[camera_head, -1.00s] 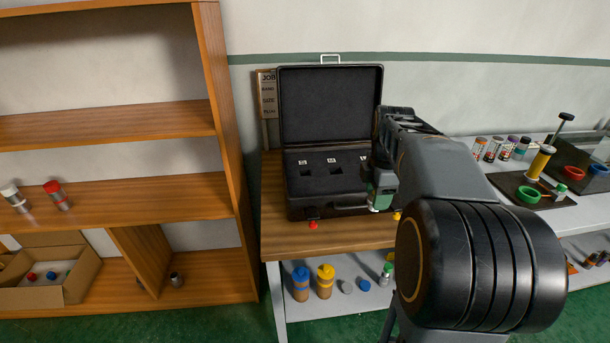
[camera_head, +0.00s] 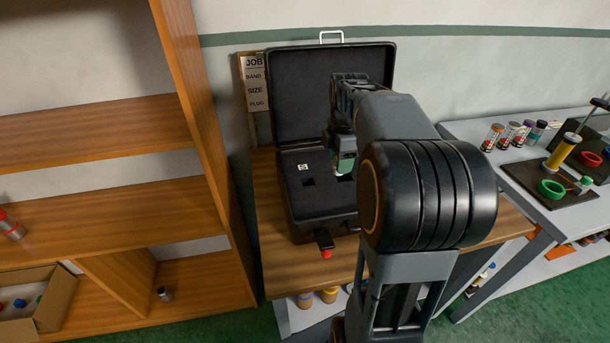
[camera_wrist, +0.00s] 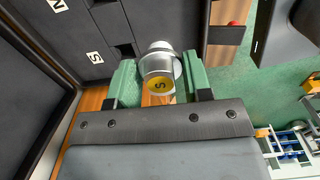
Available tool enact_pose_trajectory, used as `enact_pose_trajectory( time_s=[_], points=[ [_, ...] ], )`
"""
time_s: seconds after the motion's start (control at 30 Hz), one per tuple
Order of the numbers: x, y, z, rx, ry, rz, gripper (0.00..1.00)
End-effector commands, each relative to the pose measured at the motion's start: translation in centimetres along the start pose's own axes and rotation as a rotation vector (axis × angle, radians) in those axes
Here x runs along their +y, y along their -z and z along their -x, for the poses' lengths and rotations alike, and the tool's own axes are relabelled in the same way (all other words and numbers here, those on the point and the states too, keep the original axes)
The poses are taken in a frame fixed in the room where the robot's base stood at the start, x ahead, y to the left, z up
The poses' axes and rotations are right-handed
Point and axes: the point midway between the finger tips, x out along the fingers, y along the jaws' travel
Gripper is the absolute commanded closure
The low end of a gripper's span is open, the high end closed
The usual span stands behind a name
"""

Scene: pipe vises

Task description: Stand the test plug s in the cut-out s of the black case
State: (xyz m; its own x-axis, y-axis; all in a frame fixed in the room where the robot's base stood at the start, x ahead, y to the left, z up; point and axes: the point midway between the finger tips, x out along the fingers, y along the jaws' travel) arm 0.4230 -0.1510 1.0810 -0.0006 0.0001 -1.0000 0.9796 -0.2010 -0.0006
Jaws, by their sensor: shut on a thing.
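The black case (camera_head: 330,85) stands open on a wooden bench top, lid raised against the wall. Its dark insert has labelled square cut-outs; one cut-out (camera_head: 308,181) shows left of my gripper (camera_head: 343,164). In the wrist view, my gripper (camera_wrist: 158,82) is shut with its green fingers on the test plug s (camera_wrist: 160,66), a silver cylinder with a yellow end marked S. The plug is over the case side of the view, beside a cut-out (camera_wrist: 125,50) whose label (camera_wrist: 93,57) appears to read S. I cannot tell the plug's height above the insert. My arm hides the case's right part.
A red-tipped latch or knob (camera_head: 326,253) sticks out at the case's front. A wooden shelf (camera_head: 130,190) stands close on the left. A job board (camera_head: 255,80) leans behind the case. A grey table (camera_head: 470,130) with vials and a vise is right.

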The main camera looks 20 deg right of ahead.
Motion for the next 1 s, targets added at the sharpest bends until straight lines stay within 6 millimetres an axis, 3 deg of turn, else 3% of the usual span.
enact_pose_trajectory(
  time_s=[0.2, 0.4, 0.77, 1.0],
  points=[
    [4.5, 3.5, -2.4, 0.000, 0.004, 0.004, 0.83],
    [6.6, 5.1, -5.7, 0.000, 0.003, 0.002, 0.83],
    [8.1, 6.3, -8.0, 0.000, 0.001, 0.003, 0.83],
    [8.5, 6.6, -10.9, 0.000, 0.002, 0.002, 0.83]
  ],
)
